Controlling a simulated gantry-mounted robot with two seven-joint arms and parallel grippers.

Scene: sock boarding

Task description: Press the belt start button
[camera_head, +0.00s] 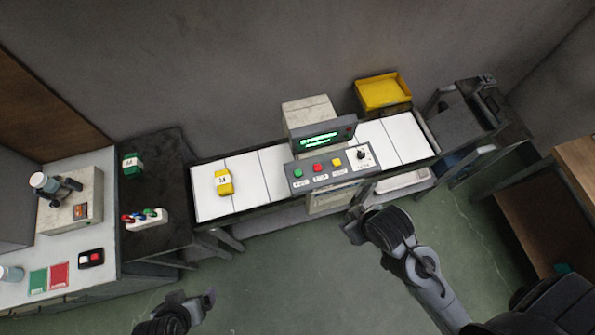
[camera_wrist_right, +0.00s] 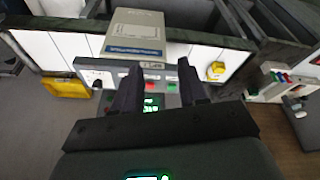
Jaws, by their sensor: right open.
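The control panel (camera_head: 328,173) stands at the front of the conveyor. It carries a green button (camera_head: 298,173), a red button (camera_head: 318,167), a yellow button (camera_head: 337,163) and a black knob (camera_head: 361,154). Their labels are too small to read. My right gripper (camera_head: 362,229) is open and empty, in front of the panel and right of the buttons. In the right wrist view, the red button (camera_wrist_right: 147,86) and green button (camera_wrist_right: 171,87) show between the open fingers (camera_wrist_right: 160,84), with a gap to them. My left gripper (camera_head: 192,299) is low at the left, far from the panel; its jaw opening is unclear.
A lit display box (camera_head: 318,140) rises behind the panel. A yellow package (camera_head: 223,182) lies on the white belt (camera_head: 242,175), left of the panel. A yellow bin (camera_head: 383,91) is behind the belt. A dark side table (camera_head: 155,215) adjoins the left end. Floor in front is clear.

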